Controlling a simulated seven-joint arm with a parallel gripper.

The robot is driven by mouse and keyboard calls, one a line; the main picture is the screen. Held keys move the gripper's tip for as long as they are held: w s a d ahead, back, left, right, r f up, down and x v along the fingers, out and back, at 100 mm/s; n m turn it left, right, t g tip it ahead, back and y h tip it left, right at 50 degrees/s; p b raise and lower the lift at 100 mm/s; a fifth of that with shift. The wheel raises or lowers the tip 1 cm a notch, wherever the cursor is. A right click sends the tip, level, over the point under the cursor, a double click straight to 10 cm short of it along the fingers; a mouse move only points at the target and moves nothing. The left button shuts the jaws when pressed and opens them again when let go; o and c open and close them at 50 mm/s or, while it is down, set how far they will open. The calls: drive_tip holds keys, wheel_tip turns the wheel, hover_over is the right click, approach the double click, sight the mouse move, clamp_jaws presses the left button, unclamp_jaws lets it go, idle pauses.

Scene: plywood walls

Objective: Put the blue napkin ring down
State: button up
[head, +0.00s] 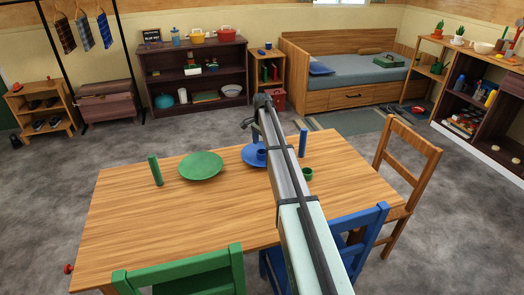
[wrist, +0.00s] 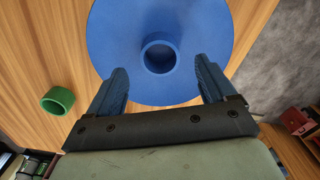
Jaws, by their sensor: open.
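The blue napkin ring (wrist: 160,55) sits on the blue plate (wrist: 208,28) in the wrist view, hole facing the camera. It also shows in the head view (head: 261,155), beside my arm, on the blue plate (head: 249,160). My gripper (wrist: 160,68) is open, one finger on each side of the ring, with a gap visible between each finger and the ring. My arm hides part of the plate in the head view.
A green ring (wrist: 57,100) stands on the wooden table (head: 140,215) near the plate. A green plate (head: 201,165), a green cylinder (head: 155,170) and a blue cylinder (head: 302,143) are also on the table. Chairs stand around it. The table's front left is clear.

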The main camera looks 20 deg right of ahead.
wheel_tip(320, 180, up, 7)
idle(0.3)
